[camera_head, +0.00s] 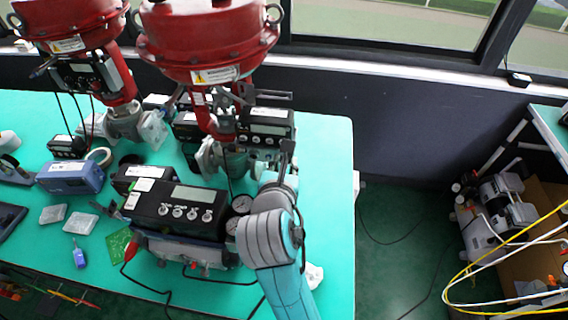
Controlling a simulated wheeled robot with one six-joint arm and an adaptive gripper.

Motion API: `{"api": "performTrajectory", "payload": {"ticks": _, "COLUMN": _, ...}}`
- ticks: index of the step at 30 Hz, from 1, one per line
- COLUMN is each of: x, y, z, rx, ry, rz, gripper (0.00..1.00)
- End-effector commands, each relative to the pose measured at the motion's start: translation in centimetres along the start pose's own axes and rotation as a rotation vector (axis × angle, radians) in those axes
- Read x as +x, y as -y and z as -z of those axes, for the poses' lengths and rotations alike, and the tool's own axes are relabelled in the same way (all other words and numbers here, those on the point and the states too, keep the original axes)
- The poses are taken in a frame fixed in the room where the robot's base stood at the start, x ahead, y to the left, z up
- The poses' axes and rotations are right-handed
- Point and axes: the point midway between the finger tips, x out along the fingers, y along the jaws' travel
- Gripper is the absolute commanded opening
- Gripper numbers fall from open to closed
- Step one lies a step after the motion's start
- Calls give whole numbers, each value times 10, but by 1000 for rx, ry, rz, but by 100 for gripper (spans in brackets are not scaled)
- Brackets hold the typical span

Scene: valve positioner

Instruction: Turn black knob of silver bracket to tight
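My arm rises from the bottom of the head view, and its end reaches the right side of the nearer red valve (207,42). A small dark part at the arm's end, which looks like my gripper (287,148), is beside the black positioner box (268,122). Its fingers are too small and hidden to tell open from shut. A grey metal bracket (262,95) shows above that box, next to the red yoke. I cannot make out the black knob; it is hidden or too small.
A black instrument (178,210) with a display and several buttons lies on the green table (330,220), with gauges (241,204) beside it. A second red valve (68,25) stands at left. A blue box (70,177) and cables lie nearby.

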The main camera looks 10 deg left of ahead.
Motion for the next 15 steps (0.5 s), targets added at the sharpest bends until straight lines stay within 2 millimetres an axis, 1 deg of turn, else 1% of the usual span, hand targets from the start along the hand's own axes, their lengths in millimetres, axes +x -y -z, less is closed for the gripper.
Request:
{"api": "performTrajectory", "payload": {"ticks": 4, "x": 0, "y": 2, "z": 0, "rx": 73, "ry": -2, "rz": -28, "gripper": 0}}
{"api": "performTrajectory", "payload": {"ticks": 12, "x": 0, "y": 1, "z": 0, "rx": 82, "ry": -2, "rz": -33, "gripper": 0}}
{"api": "performTrajectory", "payload": {"ticks": 13, "x": 0, "y": 1, "z": 1, "rx": 82, "ry": -2, "rz": -33, "gripper": 29}}
{"api": "performTrajectory", "payload": {"ticks": 14, "x": 0, "y": 1, "z": 1, "rx": 81, "ry": -2, "rz": -32, "gripper": 35}}
{"api": "performTrajectory", "payload": {"ticks": 15, "x": 0, "y": 1, "z": 1, "rx": 81, "ry": -2, "rz": -32, "gripper": 35}}
